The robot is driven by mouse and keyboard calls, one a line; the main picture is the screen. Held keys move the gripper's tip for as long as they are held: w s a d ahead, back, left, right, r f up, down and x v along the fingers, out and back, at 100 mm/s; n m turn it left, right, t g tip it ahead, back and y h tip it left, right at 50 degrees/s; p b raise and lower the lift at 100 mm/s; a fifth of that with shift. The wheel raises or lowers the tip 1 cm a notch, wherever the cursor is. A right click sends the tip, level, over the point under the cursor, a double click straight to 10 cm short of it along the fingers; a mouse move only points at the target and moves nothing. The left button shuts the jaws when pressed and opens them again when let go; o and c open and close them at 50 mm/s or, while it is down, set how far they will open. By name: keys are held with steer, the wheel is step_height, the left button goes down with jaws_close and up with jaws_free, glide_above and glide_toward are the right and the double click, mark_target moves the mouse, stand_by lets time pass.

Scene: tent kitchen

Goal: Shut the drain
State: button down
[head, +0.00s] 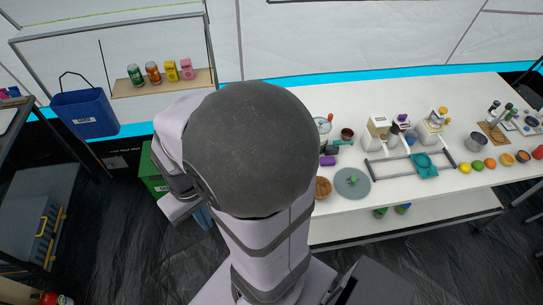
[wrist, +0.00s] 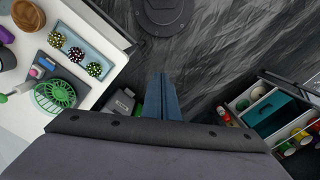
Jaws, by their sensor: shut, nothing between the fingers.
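I cannot pick out a drain with certainty in either view. In the wrist view, a dark round disc (wrist: 166,10) on a dark plate lies at the top edge, partly cut off; I cannot tell whether it is the drain or part of my own base. My gripper (wrist: 162,78) shows its blue fingers together, with nothing between them. It hangs over dark floor sheeting, apart from the disc. In the head view my arm fills the middle and hides much of the scene; the fingertips are not clear there.
A white table (head: 335,207) stands at right, bearing a grey disc (head: 352,183) with a green top piece, a teal piece (head: 424,166) and fruit. A blue bin (head: 86,114) hangs at left.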

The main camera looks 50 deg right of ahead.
steer(key=s+d+f+m+b, duration=0.1)
steer(key=d+f+m+b, duration=0.1)
steer(key=d, duration=0.6)
steer(key=s+d+f+m+b, duration=0.1)
steer(key=d+f+m+b, duration=0.1)
steer(key=d+f+m, duration=0.3)
steer(key=s+d+f+m+b, duration=0.1)
steer(key=d+f+m+b, duration=0.1)
steer(key=d, duration=0.9)
steer(key=shift+d+f+m+y+b, duration=0.35)
steer(key=shift+f+m+y+b, duration=0.05)
steer(key=shift+f+m, duration=0.3)
steer(key=w+d+r+m, duration=0.3)
steer(key=d+r+m, duration=0.4)
steer(key=d+m, duration=0.3)
steer(key=shift+w+r+m+t+h, duration=0.3)
steer(key=shift+w+r+m, duration=0.1)
steer(key=shift+m, duration=1.9)
steer(key=shift+f, duration=0.1)
step_height(320, 180, down, 14)
steer(key=p, duration=0.3)
steer(key=shift+a+p, duration=0.1)
steer(key=shift+p, duration=0.2)
